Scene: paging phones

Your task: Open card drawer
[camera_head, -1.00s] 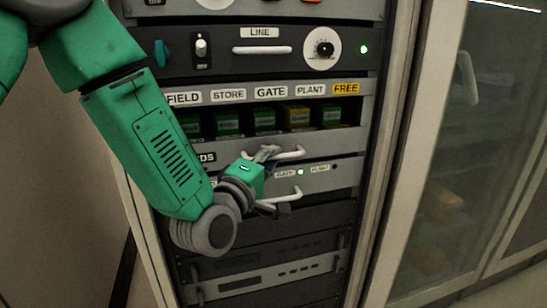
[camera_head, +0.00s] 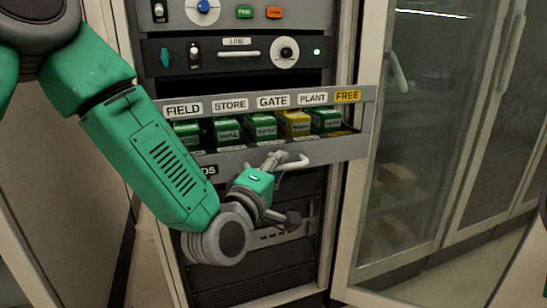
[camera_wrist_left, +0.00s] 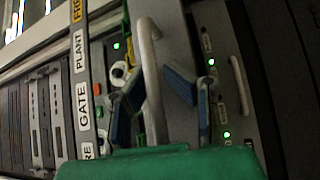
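The card drawer (camera_head: 345,148) is pulled out from the rack, with its label strip reading FIELD, STORE, GATE, PLANT and FREE. Several green cards (camera_head: 263,127) and a yellow card (camera_head: 295,123) stand inside it. Its white handle (camera_head: 300,162) is on the lower front. My left gripper (camera_head: 284,190) is at the handle with its fingers spread, one at the handle and the other below it. In the left wrist view, the handle (camera_wrist_left: 152,75) passes between the blue-padded fingers of the left gripper (camera_wrist_left: 160,97), which stand apart. My right gripper is not in view.
A LINE panel (camera_head: 235,53) with a knob and a green light is above the drawer. Darker rack units (camera_head: 260,275) are below it. A glass-door cabinet (camera_head: 420,160) stands to the right, with open floor in front.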

